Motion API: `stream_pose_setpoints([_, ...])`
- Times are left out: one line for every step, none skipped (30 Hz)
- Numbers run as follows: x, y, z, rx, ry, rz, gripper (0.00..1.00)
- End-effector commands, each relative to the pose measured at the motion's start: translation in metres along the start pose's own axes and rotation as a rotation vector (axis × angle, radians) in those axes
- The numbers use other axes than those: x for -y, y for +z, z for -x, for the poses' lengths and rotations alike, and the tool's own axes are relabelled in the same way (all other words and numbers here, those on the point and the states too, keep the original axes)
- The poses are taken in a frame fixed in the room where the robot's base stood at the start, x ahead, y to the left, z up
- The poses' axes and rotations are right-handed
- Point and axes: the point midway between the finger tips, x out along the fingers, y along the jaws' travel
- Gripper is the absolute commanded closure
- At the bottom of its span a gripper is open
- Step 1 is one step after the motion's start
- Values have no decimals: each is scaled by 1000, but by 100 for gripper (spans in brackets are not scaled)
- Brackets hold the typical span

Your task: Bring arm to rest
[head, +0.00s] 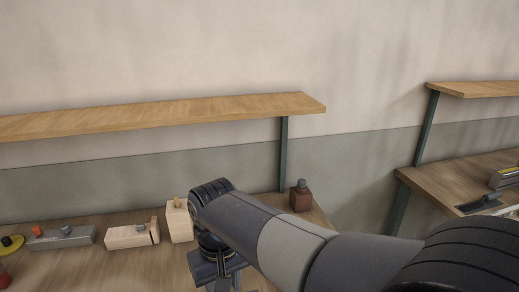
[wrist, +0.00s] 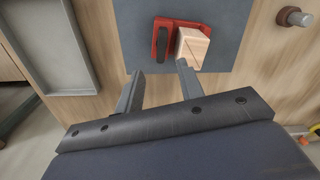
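My gripper (wrist: 158,76) shows in the wrist view with its two fingers apart and nothing between them. It is above a workbench. In the head view my arm reaches from the lower right across to the bench, and the gripper (head: 224,284) points down at the bottom edge, its fingertips cut off. Just beyond the fingers in the wrist view, a red clamp-like fixture (wrist: 176,23) with a dark part stands beside a pale wooden block (wrist: 193,48) on a dark grey mat (wrist: 226,18). I cannot tell whether a finger touches the block.
A grey tray (wrist: 50,45) lies left in the wrist view. In the head view a wooden block (head: 128,236), a grey metal block (head: 62,237) and a dark red bottle (head: 300,197) stand on the bench. A shelf (head: 170,113) hangs above; another bench (head: 450,180) is right.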

Motion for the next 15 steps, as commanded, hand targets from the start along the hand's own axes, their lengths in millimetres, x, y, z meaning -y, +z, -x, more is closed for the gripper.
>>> stream_pose_setpoints([-2,2,-13,12,2,-3,64])
stream_pose_setpoints([-2,2,-18,11,2,-4,64])
stream_pose_setpoints([-2,2,-25,10,2,-4,64])
stream_pose_setpoints([-2,2,-29,11,2,-4,64])
stream_pose_setpoints([-2,1,-33,10,2,-4,64])
stream_pose_setpoints([-3,2,-38,10,2,-4,64])
stream_pose_setpoints([-3,2,-41,9,2,-4,64])
stream_pose_setpoints([-3,1,-44,8,2,-4,64])
stream_pose_setpoints([-3,1,-47,8,2,-4,64])
stream_pose_setpoints([-3,1,-48,8,2,-4,64])
stream_pose_setpoints([-3,1,-50,7,1,-4,64])
stream_pose_setpoints([-3,1,-52,7,1,-4,64])
stream_pose_setpoints([-3,1,-52,7,1,-4,64])
stream_pose_setpoints([-3,1,-53,7,1,-4,64])
stream_pose_setpoints([-3,1,-53,7,1,-4,64])
